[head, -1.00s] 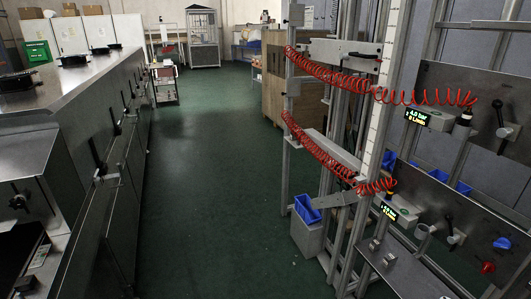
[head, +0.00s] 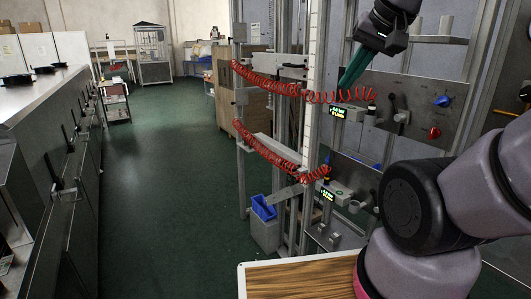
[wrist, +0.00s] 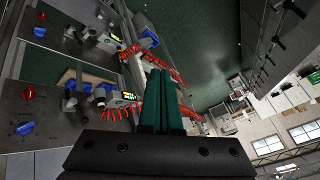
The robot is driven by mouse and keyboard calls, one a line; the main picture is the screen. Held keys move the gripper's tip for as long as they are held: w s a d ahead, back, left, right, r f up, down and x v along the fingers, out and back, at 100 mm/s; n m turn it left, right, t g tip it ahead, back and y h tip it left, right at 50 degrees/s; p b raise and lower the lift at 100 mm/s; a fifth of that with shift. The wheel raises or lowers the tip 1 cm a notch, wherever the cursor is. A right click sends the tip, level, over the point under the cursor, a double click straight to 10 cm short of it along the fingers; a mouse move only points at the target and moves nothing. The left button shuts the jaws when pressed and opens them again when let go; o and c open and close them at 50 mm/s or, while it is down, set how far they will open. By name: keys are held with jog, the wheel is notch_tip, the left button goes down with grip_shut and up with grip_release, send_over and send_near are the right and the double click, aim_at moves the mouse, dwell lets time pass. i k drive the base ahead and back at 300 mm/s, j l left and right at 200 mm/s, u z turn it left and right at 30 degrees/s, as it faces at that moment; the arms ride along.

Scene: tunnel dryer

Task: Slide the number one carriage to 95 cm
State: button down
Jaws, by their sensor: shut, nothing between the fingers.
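Two grey carriages with red coiled hoses sit on the upright metal frame in the head view, an upper one (head: 282,73) and a lower one (head: 272,149). I cannot read a number on either. A white scale strip (head: 314,85) runs up the post beside them; its marks are too small to read. My gripper (head: 344,86) has green fingers, shut and empty, pointing down in front of the upper panel, right of the strip. In the wrist view my gripper (wrist: 152,72) reaches toward the red hoses (wrist: 165,62), which its fingers partly hide.
Panels with blue and red knobs (head: 434,132) and lit displays (head: 337,111) stand right of the post. A blue bin (head: 263,207) sits low at the frame. A long steel bench (head: 50,120) lines the left. The green floor (head: 165,200) between is clear.

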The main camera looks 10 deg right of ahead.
aim_at(283, 151)
jog(key=i+j+u, duration=0.1)
jog(key=i, duration=0.4)
jog(key=i+j, duration=0.25)
jog(key=i, duration=0.3)
jog(key=u, duration=0.05)
